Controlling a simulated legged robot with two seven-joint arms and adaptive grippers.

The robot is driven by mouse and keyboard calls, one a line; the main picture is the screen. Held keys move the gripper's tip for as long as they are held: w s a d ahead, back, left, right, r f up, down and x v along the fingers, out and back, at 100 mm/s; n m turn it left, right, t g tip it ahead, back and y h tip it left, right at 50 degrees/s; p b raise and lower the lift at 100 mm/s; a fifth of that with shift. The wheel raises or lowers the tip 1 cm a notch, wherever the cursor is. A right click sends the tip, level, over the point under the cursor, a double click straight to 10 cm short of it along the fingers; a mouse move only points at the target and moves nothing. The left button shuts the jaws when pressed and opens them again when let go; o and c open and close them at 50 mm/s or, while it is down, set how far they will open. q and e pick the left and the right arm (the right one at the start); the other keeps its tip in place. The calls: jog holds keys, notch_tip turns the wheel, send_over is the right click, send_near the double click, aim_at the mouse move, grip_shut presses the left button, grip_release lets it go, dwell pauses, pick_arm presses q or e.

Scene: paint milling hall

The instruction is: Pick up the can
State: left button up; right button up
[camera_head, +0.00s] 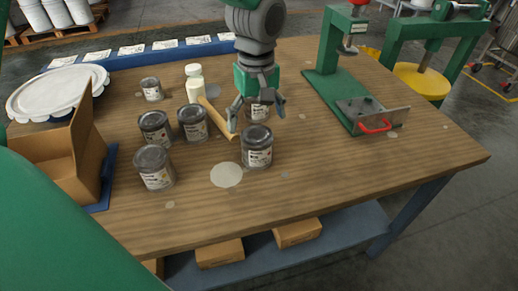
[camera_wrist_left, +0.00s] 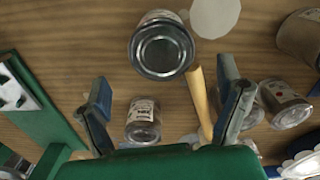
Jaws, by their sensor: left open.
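Several grey cans with pale labels stand on the wooden table. One can (camera_head: 257,148) stands just in front of my left gripper (camera_head: 257,117); it shows large, from above, in the left wrist view (camera_wrist_left: 162,48). A smaller can (camera_head: 258,112) is partly hidden behind the gripper and stands between the fingers in the wrist view (camera_wrist_left: 142,122). Other cans stand to the left: a near one (camera_head: 155,168), two in the middle (camera_head: 155,128) (camera_head: 193,123), and a small one farther back (camera_head: 151,90). My left gripper points down, fingers apart and empty. My right gripper is out of view.
A wooden stick (camera_head: 217,118) lies left of the gripper, close to the cans. A cream bottle (camera_head: 195,85) stands behind it. An open cardboard box (camera_head: 70,160) is at the left, a green press (camera_head: 340,85) at the right. The table's front right is clear.

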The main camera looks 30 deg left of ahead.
aim_at(257, 134)
pick_arm(q)
jog(key=shift+f, duration=0.8)
jog(key=shift+s+f, duration=0.25)
jog(key=shift+f, duration=0.2)
jog(key=f, duration=0.1)
jog(key=f+b, duration=0.1)
jog(key=f, duration=0.2)
jog(key=shift+d+f+b, duration=0.15)
jog(key=shift+d+b, duration=0.1)
jog(key=shift+b, duration=0.1)
jog(key=c, duration=1.5)
